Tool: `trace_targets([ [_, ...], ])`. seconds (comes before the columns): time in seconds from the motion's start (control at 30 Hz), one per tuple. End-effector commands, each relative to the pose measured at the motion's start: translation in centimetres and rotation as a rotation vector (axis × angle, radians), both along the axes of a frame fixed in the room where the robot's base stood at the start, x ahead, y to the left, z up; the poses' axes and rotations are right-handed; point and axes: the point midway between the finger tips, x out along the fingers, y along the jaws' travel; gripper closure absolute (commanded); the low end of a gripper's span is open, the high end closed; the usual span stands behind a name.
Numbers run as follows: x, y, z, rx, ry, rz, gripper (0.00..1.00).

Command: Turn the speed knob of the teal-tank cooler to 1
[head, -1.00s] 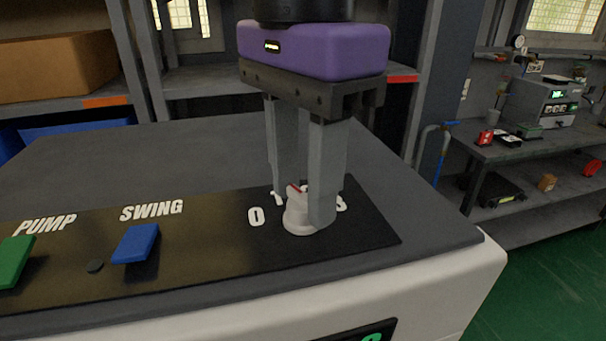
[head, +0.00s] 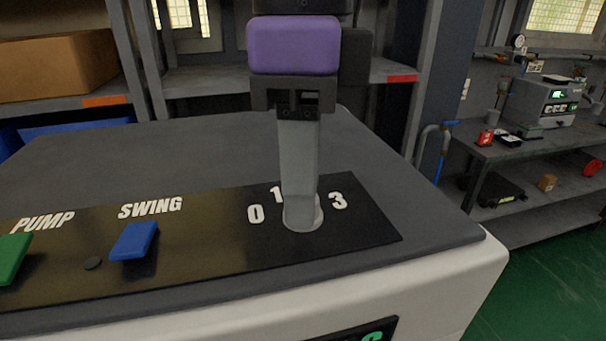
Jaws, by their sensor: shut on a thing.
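The white speed knob (head: 304,222) sits at the right end of the black panel (head: 370,232) on top of the cooler (head: 440,235). Marks 0, 1 and 3 show around it; the spot between 1 and 3 is behind my gripper. My gripper (head: 300,215) points straight down and is shut on the knob. Its fingers line up one behind the other and cover most of the knob, so the knob's pointer is hidden. No teal tank is in view.
A shelf with a cardboard box (head: 58,65) stands behind. A workbench (head: 520,150) stands at the right.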

Motion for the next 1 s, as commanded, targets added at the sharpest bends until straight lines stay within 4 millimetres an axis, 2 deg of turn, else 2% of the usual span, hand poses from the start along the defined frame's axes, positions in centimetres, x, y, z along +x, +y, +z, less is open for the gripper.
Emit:
trace_targets([
  [0.6,0.06,0.04,0.12,0.002,-0.003,-0.04,1.0],
  [0.63,0.06,0.04,0.12,0.002,-0.003,-0.04,0.56],
  [0.7,0.05,0.04,0.11,0.002,-0.002,-0.039,0.42],
  [1.0,0.02,0.01,0.05,0.001,-0.001,-0.039,0.4],
])
